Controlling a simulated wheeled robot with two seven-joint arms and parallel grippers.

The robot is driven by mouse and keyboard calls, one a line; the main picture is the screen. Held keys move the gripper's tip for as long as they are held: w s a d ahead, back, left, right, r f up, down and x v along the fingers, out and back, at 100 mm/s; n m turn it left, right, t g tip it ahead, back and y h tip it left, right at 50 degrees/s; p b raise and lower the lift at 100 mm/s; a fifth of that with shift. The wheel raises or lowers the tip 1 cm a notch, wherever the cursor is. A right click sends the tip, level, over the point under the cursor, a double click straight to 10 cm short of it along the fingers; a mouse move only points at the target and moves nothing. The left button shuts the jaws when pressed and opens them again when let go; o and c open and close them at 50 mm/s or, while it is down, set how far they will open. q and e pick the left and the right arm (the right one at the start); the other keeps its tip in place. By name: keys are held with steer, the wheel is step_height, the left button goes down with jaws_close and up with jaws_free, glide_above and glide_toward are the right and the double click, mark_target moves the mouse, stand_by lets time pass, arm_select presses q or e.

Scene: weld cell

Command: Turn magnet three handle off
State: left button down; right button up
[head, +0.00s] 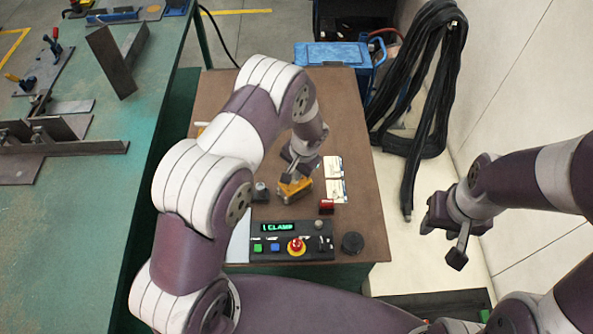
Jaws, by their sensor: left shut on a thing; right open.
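A yellow-orange magnet block (299,191) sits on the brown table, behind the control panel. No number can be read on it. My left gripper (291,177) reaches down over the block from behind and is shut at its top. The handle between the fingers is mostly hidden, so its turn position cannot be told. My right gripper (442,244) is open and empty, out to the right beyond the brown table's edge, over the pale floor.
A black control panel (268,248) with a red button and a display reading "1 CLAMP" stands at the brown table's (345,120) front. A green table (90,210) lies left; black hoses (425,100) hang behind right.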

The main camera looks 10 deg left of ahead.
arm_select(q)
steer(key=shift+r+m, duration=0.1)
steer(key=shift+m, duration=1.1)
steer(key=shift+a+t, duration=0.1)
steer(key=shift+t, duration=0.2)
steer(key=c, duration=1.2)
jaws_free()
steer(key=shift+c, duration=0.2)
steer(key=shift+o, duration=0.8)
steer(key=shift+r, duration=0.35)
steer(key=b+v, duration=0.2)
steer(key=v, duration=1)
